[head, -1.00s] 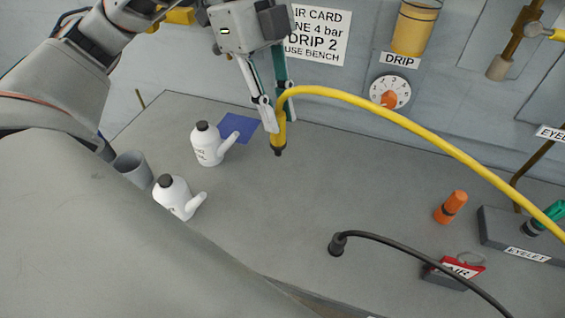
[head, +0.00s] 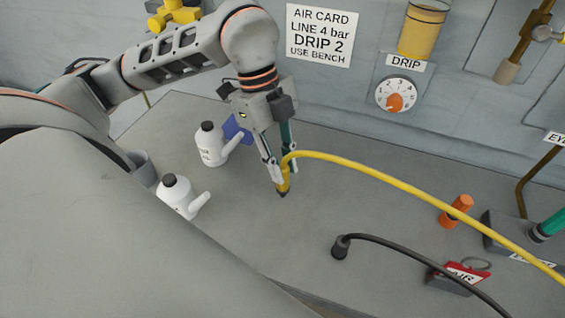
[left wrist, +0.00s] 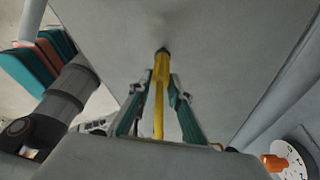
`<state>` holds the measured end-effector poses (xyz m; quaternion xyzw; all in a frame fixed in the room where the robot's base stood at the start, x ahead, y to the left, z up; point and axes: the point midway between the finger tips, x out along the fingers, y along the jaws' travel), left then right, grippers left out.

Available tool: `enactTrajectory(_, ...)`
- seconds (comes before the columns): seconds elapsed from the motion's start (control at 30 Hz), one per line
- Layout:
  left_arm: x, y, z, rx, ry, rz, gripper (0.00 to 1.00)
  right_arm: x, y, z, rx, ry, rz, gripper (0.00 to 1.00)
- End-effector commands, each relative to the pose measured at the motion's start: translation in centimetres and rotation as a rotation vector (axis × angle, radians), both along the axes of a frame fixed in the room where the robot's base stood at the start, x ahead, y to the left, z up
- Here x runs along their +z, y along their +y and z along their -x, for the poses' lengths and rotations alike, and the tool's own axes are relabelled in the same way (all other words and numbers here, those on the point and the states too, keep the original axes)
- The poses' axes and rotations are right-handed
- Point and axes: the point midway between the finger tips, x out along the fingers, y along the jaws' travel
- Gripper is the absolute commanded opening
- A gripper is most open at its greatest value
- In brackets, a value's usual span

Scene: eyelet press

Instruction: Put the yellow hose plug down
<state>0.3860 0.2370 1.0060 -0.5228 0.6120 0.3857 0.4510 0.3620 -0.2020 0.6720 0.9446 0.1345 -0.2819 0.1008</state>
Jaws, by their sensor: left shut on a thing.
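The yellow hose plug (head: 284,183) hangs upright with its dark tip pointing down, at or just above the grey bench top (head: 300,225). I cannot tell whether the tip touches. My left gripper (head: 279,174) is shut on it from above. Its yellow hose (head: 400,185) arcs away to the right. In the left wrist view the plug (left wrist: 161,70) sits between the two fingertips of the gripper (left wrist: 160,92), tip pointing away. My right gripper does not show.
Two white bottles (head: 210,146) (head: 181,196), a blue sheet (head: 238,124) and a grey cup (head: 142,166) stand left. A black hose end (head: 340,247), orange piece (head: 457,211) and red AIR tag (head: 466,272) lie right. The bench around the plug is clear.

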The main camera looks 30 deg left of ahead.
Motion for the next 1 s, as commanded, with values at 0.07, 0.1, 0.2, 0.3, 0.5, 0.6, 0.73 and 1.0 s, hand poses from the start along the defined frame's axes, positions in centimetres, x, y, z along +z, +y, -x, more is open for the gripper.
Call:
enactTrajectory(0.07, 0.1, 0.0, 0.0, 0.0, 0.0, 0.0, 0.0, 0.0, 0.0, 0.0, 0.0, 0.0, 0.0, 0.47)
enactTrajectory(0.1, 0.1, 0.0, 0.0, 0.0, 0.0, 0.0, 0.0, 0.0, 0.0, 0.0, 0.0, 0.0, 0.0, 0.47)
enactTrajectory(0.2, -0.2, 0.0, 0.0, 0.0, 0.0, 0.0, 0.0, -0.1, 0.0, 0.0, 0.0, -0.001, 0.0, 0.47)
enactTrajectory(0.3, -0.3, 0.0, 0.0, 0.0, 0.001, 0.0, 0.29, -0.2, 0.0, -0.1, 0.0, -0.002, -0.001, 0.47)
enactTrajectory(0.5, -0.2, 0.0, 0.0, 0.0, 0.0, 0.0, 0.35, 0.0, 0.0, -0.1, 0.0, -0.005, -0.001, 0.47)
enactTrajectory(0.6, -0.2, 0.0, 0.0, 0.0, 0.0, 0.0, 0.35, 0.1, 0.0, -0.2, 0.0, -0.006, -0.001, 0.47)
enactTrajectory(0.73, 0.1, 0.0, 0.0, 0.0, 0.0, 0.0, 0.35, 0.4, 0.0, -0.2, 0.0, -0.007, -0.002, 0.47)
enactTrajectory(1.0, 3.9, 1.2, -0.4, 0.003, -0.006, 0.0, 0.35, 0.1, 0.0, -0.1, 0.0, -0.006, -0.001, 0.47)
